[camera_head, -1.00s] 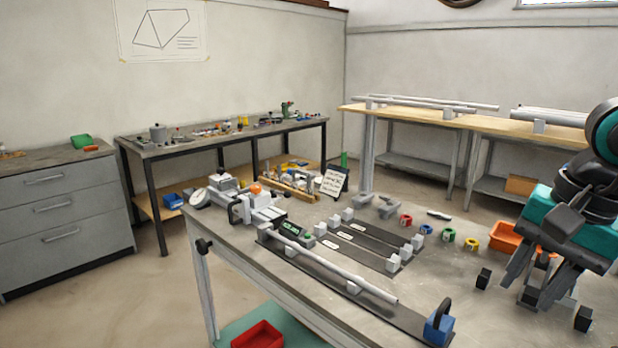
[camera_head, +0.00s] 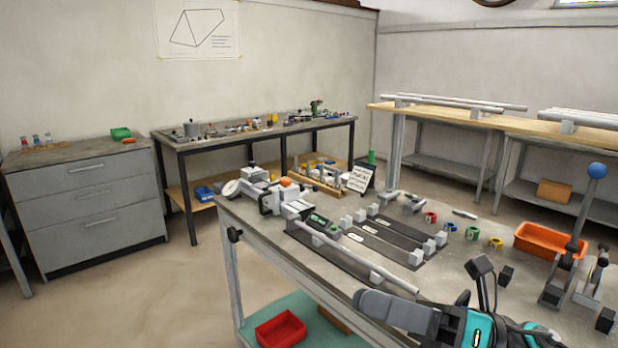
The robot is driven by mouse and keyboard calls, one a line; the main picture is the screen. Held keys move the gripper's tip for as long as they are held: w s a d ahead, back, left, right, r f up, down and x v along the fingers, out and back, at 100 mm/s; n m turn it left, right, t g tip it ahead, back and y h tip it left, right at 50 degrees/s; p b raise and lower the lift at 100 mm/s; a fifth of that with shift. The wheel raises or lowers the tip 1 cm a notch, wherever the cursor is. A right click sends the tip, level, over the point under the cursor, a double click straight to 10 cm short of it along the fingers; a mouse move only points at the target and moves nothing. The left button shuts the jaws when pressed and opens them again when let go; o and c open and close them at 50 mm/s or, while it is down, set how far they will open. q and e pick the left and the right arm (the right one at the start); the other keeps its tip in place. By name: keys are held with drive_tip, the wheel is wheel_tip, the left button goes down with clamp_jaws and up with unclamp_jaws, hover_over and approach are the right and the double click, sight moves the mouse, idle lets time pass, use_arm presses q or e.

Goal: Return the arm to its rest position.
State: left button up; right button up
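My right gripper (camera_head: 395,311) and forearm lie low at the bottom right, over the front edge of the jig table (camera_head: 285,262). The grey and teal parts stretch sideways, and I cannot make out the fingers well enough to tell open from shut. I see nothing clearly held. My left gripper is out of view. A silver tube (camera_head: 352,252) rests along the jig on the table. The arm partly hides the near end of the jig.
A lever with a blue knob (camera_head: 597,170) stands upright at the right, beside an orange tray (camera_head: 548,240). Coloured rings, including a red one (camera_head: 430,217), lie on the table. A red bin (camera_head: 281,329) sits on the lower shelf. Floor at the left is clear.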

drive_tip(key=w+d+f+m+t+h, duration=0.2)
drive_tip(key=d+f+m+t+h, duration=0.2)
drive_tip(key=f+m+t+h, duration=0.75)
drive_tip(key=w+d+f+m+t+h, duration=0.1)
drive_tip(key=d+f+m+t+h, duration=0.35)
drive_tip(key=m, duration=1.45)
drive_tip(key=s+f+m+g+h, duration=0.1)
drive_tip(key=s+f+m+g, duration=0.3)
drive_tip(key=f, duration=0.5)
drive_tip(key=s+f+m+g+h, duration=0.2)
drive_tip(key=s+f+m+g, duration=0.3)
drive_tip(key=f, duration=0.5)
drive_tip(key=shift+s+d+f+m, duration=0.15)
drive_tip(key=shift+s+d+m, duration=0.2)
drive_tip(key=shift+s+m, duration=0.6)
